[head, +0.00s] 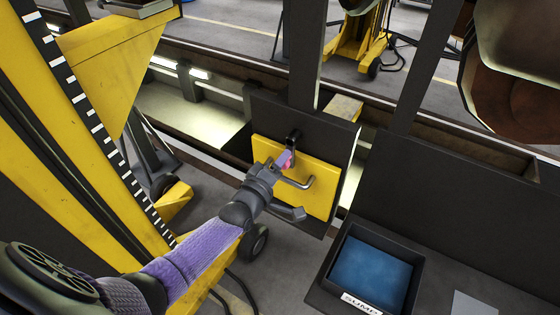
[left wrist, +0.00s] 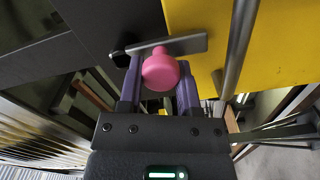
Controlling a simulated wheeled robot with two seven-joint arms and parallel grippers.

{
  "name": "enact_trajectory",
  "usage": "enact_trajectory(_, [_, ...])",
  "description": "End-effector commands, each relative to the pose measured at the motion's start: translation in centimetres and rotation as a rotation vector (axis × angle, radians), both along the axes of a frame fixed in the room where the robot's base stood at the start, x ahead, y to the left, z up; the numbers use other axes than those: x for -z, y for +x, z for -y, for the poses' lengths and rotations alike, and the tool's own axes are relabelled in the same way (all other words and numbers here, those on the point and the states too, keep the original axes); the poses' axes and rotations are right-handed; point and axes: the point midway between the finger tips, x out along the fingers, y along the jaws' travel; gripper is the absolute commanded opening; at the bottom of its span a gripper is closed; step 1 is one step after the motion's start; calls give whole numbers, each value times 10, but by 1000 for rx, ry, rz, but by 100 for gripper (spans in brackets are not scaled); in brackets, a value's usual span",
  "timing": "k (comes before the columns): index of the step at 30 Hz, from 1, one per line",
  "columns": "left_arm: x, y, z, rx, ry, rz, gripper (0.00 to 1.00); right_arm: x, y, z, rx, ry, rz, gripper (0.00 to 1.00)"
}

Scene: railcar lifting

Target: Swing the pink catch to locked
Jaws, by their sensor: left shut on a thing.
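The pink catch (left wrist: 161,70) has a round pink knob on a flat grey metal bar (left wrist: 184,45) with a dark pivot at its left end in the left wrist view. The bar lies across the edge between a dark panel (left wrist: 110,25) and a yellow panel (left wrist: 280,60). My left gripper (left wrist: 160,92) is shut on the pink knob, with one finger on each side of it. In the head view the pink knob (head: 288,159) shows small at the tip of my left gripper (head: 283,163), partly hidden by it. My right gripper is not in view.
A grey bent handle (head: 299,183) stands out from the yellow panel (head: 318,188) close to my left gripper. A tray with a blue inside (head: 372,272), marked SUMP, sits at the lower right. A tall yellow lifting column (head: 75,130) stands at the left.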

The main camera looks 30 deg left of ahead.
Motion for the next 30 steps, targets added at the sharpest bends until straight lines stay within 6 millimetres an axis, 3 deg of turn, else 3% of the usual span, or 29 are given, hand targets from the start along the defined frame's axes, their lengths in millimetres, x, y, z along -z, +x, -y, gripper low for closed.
enact_trajectory(8, [1,0,0,0,-4,-3,0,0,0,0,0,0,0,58])
enact_trajectory(9, [1,0,0,0,-4,-3,50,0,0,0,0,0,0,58])
enact_trajectory(13, [0,0,0,1,-3,-2,77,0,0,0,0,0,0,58])
enact_trajectory(23, [0,-4,0,1,-1,-1,79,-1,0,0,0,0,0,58])
enact_trajectory(26, [0,-18,-1,0,-1,-3,79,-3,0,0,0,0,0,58])
enact_trajectory(30, [1,-52,-4,1,-2,-6,79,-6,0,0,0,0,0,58])
